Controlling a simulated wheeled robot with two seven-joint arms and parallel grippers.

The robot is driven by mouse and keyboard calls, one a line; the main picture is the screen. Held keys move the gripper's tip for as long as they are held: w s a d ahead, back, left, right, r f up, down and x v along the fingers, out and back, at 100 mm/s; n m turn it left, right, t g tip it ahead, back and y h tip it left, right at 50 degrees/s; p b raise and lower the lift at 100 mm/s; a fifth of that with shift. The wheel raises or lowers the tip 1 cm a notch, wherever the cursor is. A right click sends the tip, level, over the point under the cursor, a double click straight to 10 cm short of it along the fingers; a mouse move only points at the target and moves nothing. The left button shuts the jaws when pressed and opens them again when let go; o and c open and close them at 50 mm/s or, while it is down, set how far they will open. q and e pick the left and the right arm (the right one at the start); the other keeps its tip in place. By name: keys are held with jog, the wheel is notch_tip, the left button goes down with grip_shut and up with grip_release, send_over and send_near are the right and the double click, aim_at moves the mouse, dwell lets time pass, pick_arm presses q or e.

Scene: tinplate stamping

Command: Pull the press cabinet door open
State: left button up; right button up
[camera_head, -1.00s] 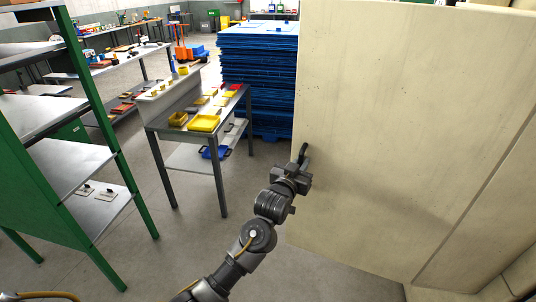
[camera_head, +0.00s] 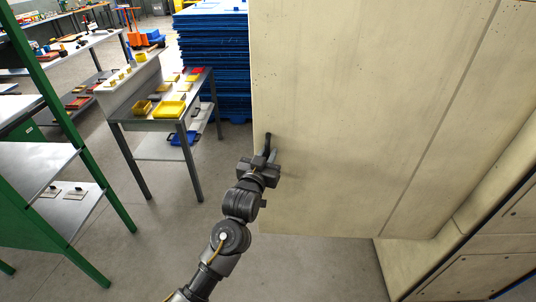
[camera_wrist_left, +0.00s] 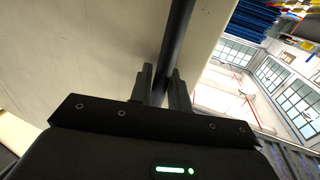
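The press cabinet door (camera_head: 340,110) is a large cream panel on the right in the head view. Its free left edge stands out over the floor, with open floor seen below its bottom edge. A dark bar handle (camera_head: 267,143) sits near that left edge and shows as a dark rod in the left wrist view (camera_wrist_left: 178,35). My left gripper (camera_head: 264,160) is at the handle, its two fingers (camera_wrist_left: 162,82) close on either side of the rod. Its fingertips are partly hidden in the head view. My right gripper is not in view.
The cream cabinet body (camera_head: 470,190) is at the right. A steel workbench (camera_head: 185,121) with yellow trays stands left of the door, before a stack of blue sheets (camera_head: 212,65). A green-framed shelf (camera_head: 98,190) is at far left. The floor (camera_head: 130,260) between is clear.

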pick_arm(q)
jog(key=shift+s, duration=0.2)
jog(key=b+v, duration=0.2)
jog(key=v, duration=0.8)
jog(key=shift+s+b, duration=0.25)
jog(key=shift+b, duration=0.15)
jog(key=shift+a+r, duration=0.1)
